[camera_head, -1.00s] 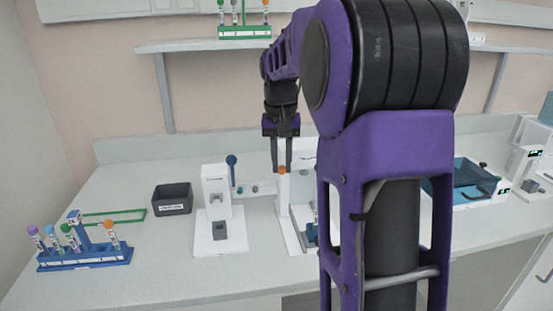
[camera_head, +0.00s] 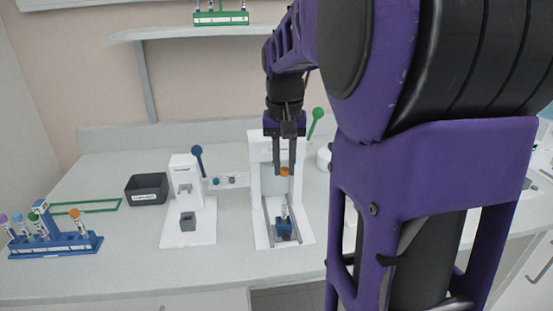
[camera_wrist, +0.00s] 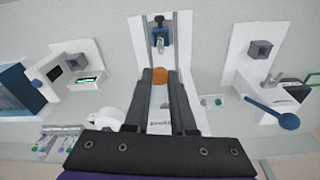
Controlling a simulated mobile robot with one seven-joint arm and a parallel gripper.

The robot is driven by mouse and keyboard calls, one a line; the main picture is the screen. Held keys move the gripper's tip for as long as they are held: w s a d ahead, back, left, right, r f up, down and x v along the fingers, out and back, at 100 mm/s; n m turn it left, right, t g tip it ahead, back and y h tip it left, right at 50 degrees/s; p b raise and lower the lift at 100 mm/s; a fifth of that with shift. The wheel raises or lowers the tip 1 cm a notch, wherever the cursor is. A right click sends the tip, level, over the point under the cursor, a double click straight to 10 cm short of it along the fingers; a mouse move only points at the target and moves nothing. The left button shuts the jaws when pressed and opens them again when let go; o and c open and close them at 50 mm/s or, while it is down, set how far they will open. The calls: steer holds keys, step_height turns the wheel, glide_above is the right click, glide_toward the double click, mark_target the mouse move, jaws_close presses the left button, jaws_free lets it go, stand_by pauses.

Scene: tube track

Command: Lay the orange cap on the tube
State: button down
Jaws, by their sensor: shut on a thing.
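The orange cap (camera_head: 285,171) is held between the fingertips of my gripper (camera_head: 284,165), which is shut on it. In the wrist view the cap (camera_wrist: 160,76) shows as an orange disc between the dark fingers (camera_wrist: 160,80). The tube (camera_head: 284,210) stands upright in a small blue holder (camera_head: 285,231) on a white stand (camera_head: 262,205). The cap is above and apart from the tube. In the wrist view the tube (camera_wrist: 160,44) and the blue holder (camera_wrist: 159,28) lie just beyond the cap, between two rails.
The stand has a green-knobbed lever (camera_head: 316,117) beside my gripper. A white device with a blue-knobbed lever (camera_head: 197,155) stands to the left. Further left are a dark box (camera_head: 147,188) and a blue rack (camera_head: 60,245) with several capped tubes. Bare counter lies in front.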

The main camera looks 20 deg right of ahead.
steer(key=b, duration=0.4)
glide_above(284, 199)
steer(key=shift+s+a+f, duration=0.15)
steer(key=shift+f, duration=2.7)
steer(key=shift+f, duration=0.35)
steer(key=c, duration=0.7)
jaws_free()
steer(key=r+p, duration=0.1)
steer(key=r, duration=0.4)
steer(key=s+r+p, duration=0.1)
steer(key=r, duration=0.5)
steer(key=a+r+p, duration=0.1)
steer(key=r, duration=0.5)
steer(key=shift+s+r+p, duration=0.15)
steer(key=shift+s+p, duration=0.15)
steer(key=shift+s, duration=0.1)
steer(key=shift+d, duration=0.1)
